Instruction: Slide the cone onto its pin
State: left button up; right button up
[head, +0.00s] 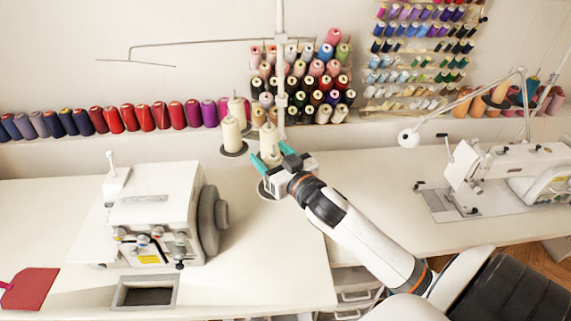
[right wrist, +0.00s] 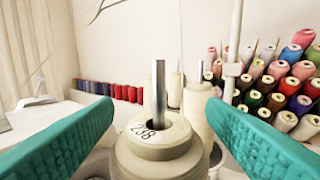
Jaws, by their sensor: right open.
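My right gripper (right wrist: 160,140) is open, with one teal finger on each side of the cone and gaps showing. In the head view the right gripper (head: 265,163) is over the thread stand and hides much of what is there. A dark disc edge (head: 262,190) shows below it. How low the cone sits is hidden. My left gripper is not in view.
Other cream cones (head: 231,133) stand close behind the gripper, near the upright pole (head: 281,90). A white overlock machine (head: 155,215) is at left and a sewing machine (head: 510,175) at right. The front table (head: 255,275) is clear between.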

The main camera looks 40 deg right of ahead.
jog(key=s+b, duration=0.2)
jog(key=s, duration=0.9)
jog(key=shift+a, duration=0.2)
